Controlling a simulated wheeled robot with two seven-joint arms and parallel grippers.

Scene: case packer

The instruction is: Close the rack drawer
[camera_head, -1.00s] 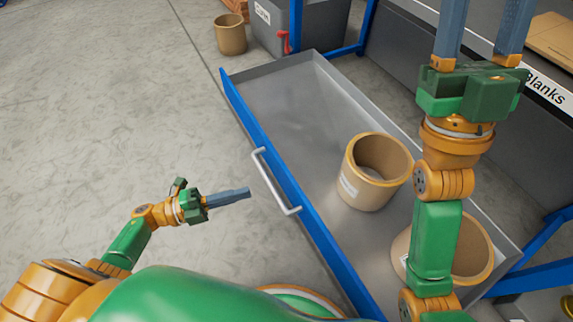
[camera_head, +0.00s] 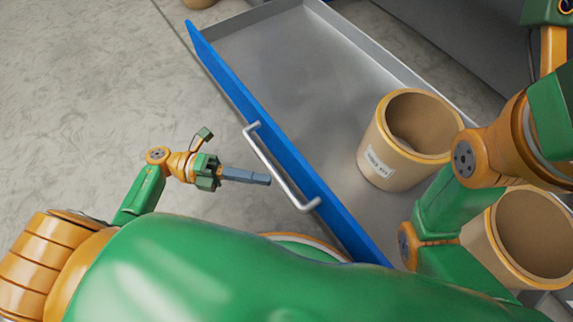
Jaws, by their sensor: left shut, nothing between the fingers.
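The rack drawer (camera_head: 270,70) stands pulled out, with a grey inside and a blue front panel (camera_head: 240,98). A pale bar handle (camera_head: 275,170) is fixed to the outside of the blue front. My left gripper (camera_head: 268,179) is shut and empty, its fingertips at or very close to the handle's middle; I cannot tell whether they touch it. My right arm reaches over the drawer's right part, and its gripper fingers are out of the picture at the upper right.
Two tan cylindrical tubs stand in the drawer: one in the middle (camera_head: 382,160) with a white label, another (camera_head: 488,240) partly behind my right arm. A further tan container (camera_head: 199,3) is cut off at the top. The floor left of the drawer is clear.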

